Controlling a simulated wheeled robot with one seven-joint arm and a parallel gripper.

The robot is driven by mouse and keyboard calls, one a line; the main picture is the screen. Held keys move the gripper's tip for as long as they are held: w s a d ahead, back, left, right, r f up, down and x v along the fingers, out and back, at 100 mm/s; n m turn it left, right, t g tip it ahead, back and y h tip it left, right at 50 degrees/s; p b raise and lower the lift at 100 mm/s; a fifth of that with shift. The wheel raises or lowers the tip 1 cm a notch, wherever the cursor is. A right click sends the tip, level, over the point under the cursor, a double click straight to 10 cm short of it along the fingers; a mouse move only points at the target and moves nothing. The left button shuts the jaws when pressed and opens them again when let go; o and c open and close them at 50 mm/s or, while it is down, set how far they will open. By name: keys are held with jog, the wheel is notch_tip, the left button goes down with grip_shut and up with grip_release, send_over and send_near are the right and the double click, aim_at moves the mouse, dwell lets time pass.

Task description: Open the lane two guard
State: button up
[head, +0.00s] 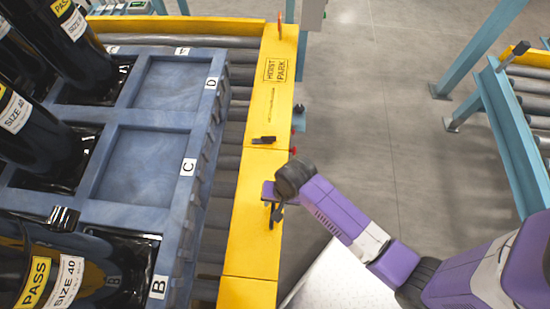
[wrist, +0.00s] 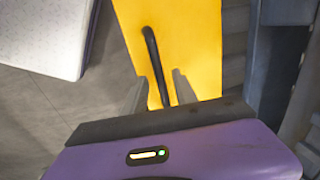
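A yellow guard panel (head: 250,240) runs along the right side of the roller conveyor; it also shows in the wrist view (wrist: 196,35). A black bar handle (wrist: 152,50) is on the panel. My gripper (head: 274,212) is over the panel in the head view. In the wrist view my gripper (wrist: 158,78) is open, with one finger on each side of the handle's near end. Whether the fingers touch the handle I cannot tell. I see no lane number on this panel.
A blue pallet (head: 190,130) with cells marked B, C and D holds black compressors (head: 45,150) on the conveyor (head: 225,165). A black latch-like part (head: 264,140) sits farther along the yellow edge, near a "HOIST PARK" label. Grey floor right of it is open. Blue frame legs (head: 480,45) stand beyond.

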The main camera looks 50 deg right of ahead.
grip_shut()
dwell(1.3)
